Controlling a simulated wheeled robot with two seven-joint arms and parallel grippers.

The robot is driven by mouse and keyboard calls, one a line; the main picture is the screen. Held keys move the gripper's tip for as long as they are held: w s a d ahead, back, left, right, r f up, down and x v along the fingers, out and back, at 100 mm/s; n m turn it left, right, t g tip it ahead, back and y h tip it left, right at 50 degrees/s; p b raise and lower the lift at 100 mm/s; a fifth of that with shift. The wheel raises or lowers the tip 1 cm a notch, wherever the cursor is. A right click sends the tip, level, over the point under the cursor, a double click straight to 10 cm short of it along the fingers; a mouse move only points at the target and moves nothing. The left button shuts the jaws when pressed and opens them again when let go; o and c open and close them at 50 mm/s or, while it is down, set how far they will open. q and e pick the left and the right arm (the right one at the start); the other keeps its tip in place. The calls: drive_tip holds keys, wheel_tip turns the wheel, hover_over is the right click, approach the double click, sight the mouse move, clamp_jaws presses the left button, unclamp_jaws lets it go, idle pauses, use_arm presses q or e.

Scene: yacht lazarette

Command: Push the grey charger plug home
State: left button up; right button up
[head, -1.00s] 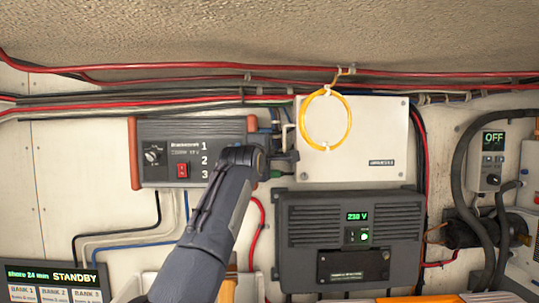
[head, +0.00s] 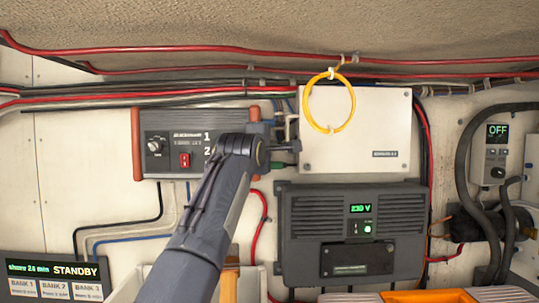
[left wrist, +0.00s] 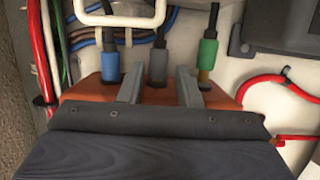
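The grey plug (left wrist: 157,66) is the middle one of three in the left wrist view. It stands between the blue plug (left wrist: 110,66) and the green plug (left wrist: 207,52). All three point at the charger's orange end cap (left wrist: 82,92); the green one shows a brass part at its base. My left gripper (left wrist: 160,80) is open, one finger either side of the grey plug's base, with gaps visible. In the head view the charger (head: 165,148) is at left, and my left gripper (head: 288,147) is at its right end, where my wrist hides the grey plug. My right gripper is out of view.
A white box (head: 345,160) with a yellow cable coil (head: 310,110) is close right of the gripper. A dark inverter (head: 300,240) is below it. A white loop (left wrist: 118,18) crosses near the plug cables. Red cables (head: 200,48) run above.

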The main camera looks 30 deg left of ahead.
use_arm(q)
drive_tip(key=b+v, duration=0.1)
drive_tip(key=v, duration=0.1)
drive_tip(key=b+v, duration=0.2)
drive_tip(key=shift+s+d+r, duration=0.1)
drive_tip(key=shift+s+d, duration=0.1)
drive_tip(key=shift+d, duration=0.25)
drive_tip(key=shift+d, duration=0.1)
idle(0.3)
